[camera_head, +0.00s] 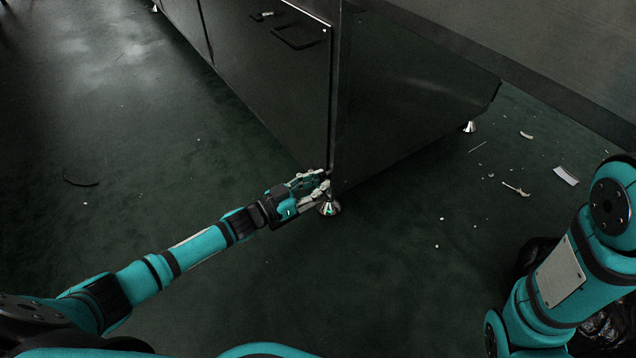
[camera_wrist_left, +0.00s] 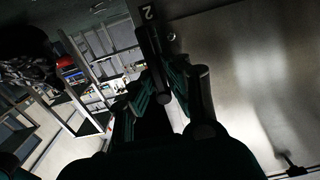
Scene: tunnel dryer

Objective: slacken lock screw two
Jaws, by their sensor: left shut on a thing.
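My left gripper (camera_head: 318,184) reaches the lower front corner of the dark dryer cabinet (camera_head: 410,105), just above a shiny levelling foot (camera_head: 329,207). In the left wrist view, a label "2" (camera_wrist_left: 147,12) is on the panel, just beyond the fingers. My left gripper (camera_wrist_left: 165,70) is shut on a dark, narrow part below that label, which I take as lock screw two (camera_wrist_left: 151,42). The fingers hide much of it, and its thread cannot be seen. My right gripper is out of view; only part of my right arm shows at the right edge.
Another levelling foot (camera_head: 469,127) stands under the cabinet's far end. Pale scraps (camera_head: 566,175) litter the floor at right. A black bag-like thing (camera_head: 604,328) lies behind my right arm. The dark green floor at left is mostly clear, with a thin dark strip (camera_head: 80,183).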

